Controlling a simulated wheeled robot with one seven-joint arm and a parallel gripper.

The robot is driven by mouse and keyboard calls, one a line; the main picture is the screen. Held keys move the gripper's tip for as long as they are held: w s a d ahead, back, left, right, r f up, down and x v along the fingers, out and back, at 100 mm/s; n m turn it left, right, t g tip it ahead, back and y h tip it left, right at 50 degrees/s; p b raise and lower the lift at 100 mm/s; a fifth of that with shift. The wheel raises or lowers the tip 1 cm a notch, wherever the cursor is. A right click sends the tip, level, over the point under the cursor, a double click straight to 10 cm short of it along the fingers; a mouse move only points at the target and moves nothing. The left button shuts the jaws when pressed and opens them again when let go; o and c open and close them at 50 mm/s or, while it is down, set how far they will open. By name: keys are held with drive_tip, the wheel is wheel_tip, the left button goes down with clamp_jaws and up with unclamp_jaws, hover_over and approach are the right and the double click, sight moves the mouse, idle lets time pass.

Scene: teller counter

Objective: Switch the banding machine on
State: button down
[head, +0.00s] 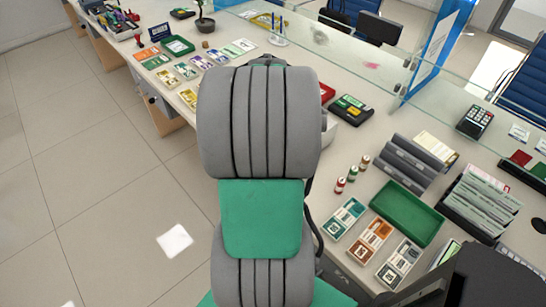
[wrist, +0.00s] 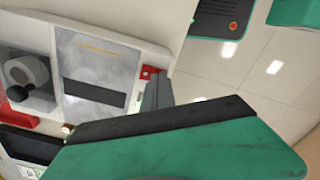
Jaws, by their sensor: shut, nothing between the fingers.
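The banding machine (wrist: 92,62) fills the left of the wrist view. It has a pale housing, a grey top panel with a dark slot, and a roll at its left end. A small red switch (wrist: 148,72) sits on a red patch at its right edge. My gripper (wrist: 157,84) is shut and empty, its grey fingertips close beside the red switch. I cannot tell whether they touch it. My green and black hand covers the lower part of the wrist view. In the head view my arm hides the gripper and most or all of the machine.
The counter holds a green tray (head: 408,212), banknote trays (head: 372,240), grey holders (head: 411,160), a black-and-green device (head: 351,109) and a card terminal (head: 475,121). A glass screen (head: 350,50) runs along the far side. Tiled floor (head: 90,170) lies open at left.

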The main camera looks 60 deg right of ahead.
wheel_tip(320, 180, up, 7)
drive_tip(key=p, duration=0.5)
drive_tip(key=shift+p, duration=0.3)
drive_tip(key=m, duration=0.4)
drive_tip(key=shift+w+d, duration=0.1)
drive_tip(key=s+a+f+m, duration=0.2)
drive_tip(key=a+m, duration=0.5)
drive_tip(key=m, duration=0.2)
drive_tip(key=w+a+r+n+t, duration=0.1)
drive_tip(key=w+a+r+n, duration=0.2)
drive_tip(key=a, duration=0.5)
drive_tip(key=w+a+r+n+t, duration=0.1)
drive_tip(key=w+a+r+n, duration=0.2)
drive_tip(key=a, duration=0.5)
drive_tip(key=w+a+r+n+t, duration=0.2)
drive_tip(key=w+a+r+n, duration=0.1)
drive_tip(key=a, duration=0.5)
drive_tip(key=shift+a+r+n, duration=0.15)
drive_tip(key=shift+a+n, duration=0.25)
